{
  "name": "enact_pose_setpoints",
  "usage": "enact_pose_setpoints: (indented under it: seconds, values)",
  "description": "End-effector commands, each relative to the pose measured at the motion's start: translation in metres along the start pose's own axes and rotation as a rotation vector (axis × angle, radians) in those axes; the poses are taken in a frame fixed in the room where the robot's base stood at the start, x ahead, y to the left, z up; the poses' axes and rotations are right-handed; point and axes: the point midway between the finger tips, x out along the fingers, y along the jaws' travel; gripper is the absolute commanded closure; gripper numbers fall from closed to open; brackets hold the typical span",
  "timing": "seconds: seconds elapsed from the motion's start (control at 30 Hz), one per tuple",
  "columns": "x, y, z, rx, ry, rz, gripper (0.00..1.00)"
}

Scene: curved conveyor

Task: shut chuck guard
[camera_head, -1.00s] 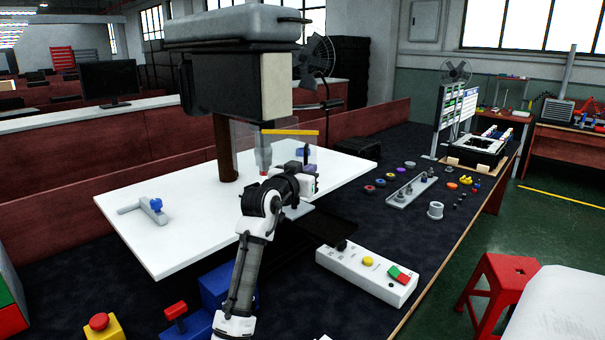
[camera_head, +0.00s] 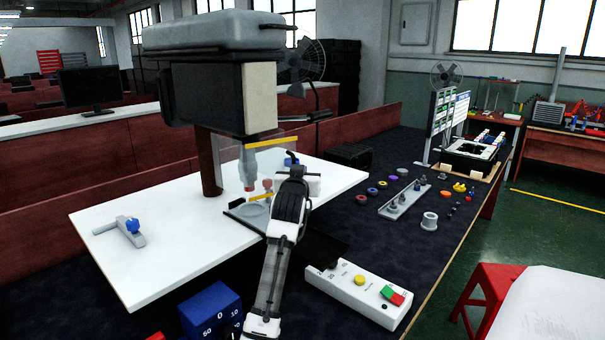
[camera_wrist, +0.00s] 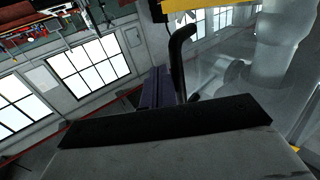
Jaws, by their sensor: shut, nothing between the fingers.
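The chuck guard (camera_head: 272,143) is a clear panel with yellow strips, in front of the drill press chuck (camera_head: 248,168). In the head view one yellow strip is near the chuck's top and another lower, just above the work table. The wrist view shows a yellow strip (camera_wrist: 200,5), a bent black handle (camera_wrist: 180,50) and the grey chuck (camera_wrist: 275,50) through the clear panel.
The drill press head (camera_head: 220,95) overhangs the white board (camera_head: 150,265). A clamp-like part (camera_head: 125,232) lies on its left. A control box (camera_head: 358,292) with buttons stands at the right front. A blue block (camera_head: 212,312) is at the front. Small parts and a tray (camera_head: 405,200) lie on the right.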

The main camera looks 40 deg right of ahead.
Motion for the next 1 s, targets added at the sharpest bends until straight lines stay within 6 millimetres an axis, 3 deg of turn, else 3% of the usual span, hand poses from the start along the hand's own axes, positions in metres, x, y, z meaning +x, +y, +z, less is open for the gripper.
enact_pose_setpoints:
  seconds: [1.0]
  values:
    - [0.0094, -0.0044, 0.0003, 0.0, -0.001, -0.012, 1.0]
